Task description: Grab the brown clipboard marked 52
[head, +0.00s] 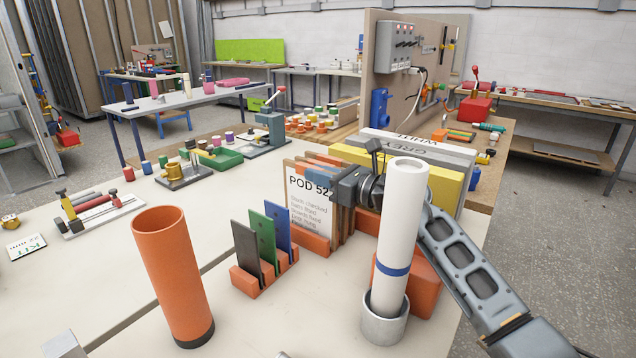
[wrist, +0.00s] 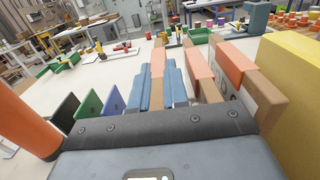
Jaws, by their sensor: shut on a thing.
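The brown clipboard marked POD 52 (head: 306,208) stands upright in an orange rack (head: 313,243) on the pale bench, its white printed sheet facing the head camera. My gripper (head: 325,168) is at its upper right edge and hides part of the sheet. In the wrist view my blue-grey fingers (wrist: 160,85) are shut around the top of the leftmost brown clipboard (wrist: 157,62), which has an orange band. Its sheet is not visible there. More brown clipboards (wrist: 202,68) stand just to the right, close beside my fingers.
A small rack with black, green and blue boards (head: 262,245) stands left of the clipboards. An orange tube (head: 170,270) and a white tube in a grey cup (head: 402,230) stand in front. Yellow, grey and white binders (head: 420,160) stand close on the right.

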